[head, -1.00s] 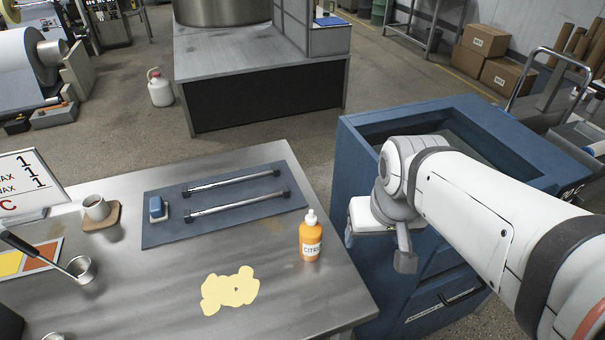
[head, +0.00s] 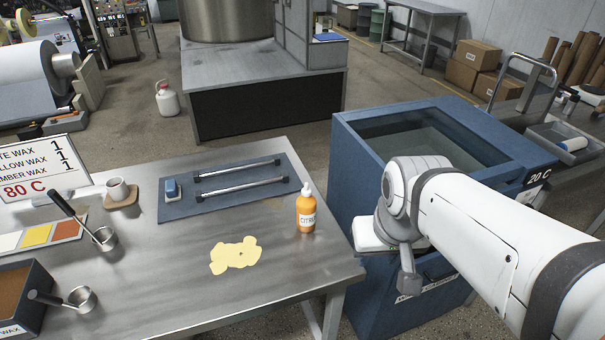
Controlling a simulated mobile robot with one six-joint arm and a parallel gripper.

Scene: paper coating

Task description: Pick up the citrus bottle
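The citrus bottle (head: 306,211) is orange with a white cap and a label reading "CITR". It stands upright near the right edge of the metal table (head: 180,300). My arm comes in from the right side of the head view. Its grey end part (head: 408,270) hangs down to the right of the table, in front of the blue cabinet and apart from the bottle. The fingers cannot be made out, so whether my gripper is open or shut does not show.
A pale yellow spill (head: 236,254) lies left of the bottle. A blue mat (head: 215,208) with two metal rods is behind it. A mug (head: 117,190), ladles (head: 105,238) and a wax box (head: 20,300) are at left. The blue cabinet (head: 350,190) stands right of the table.

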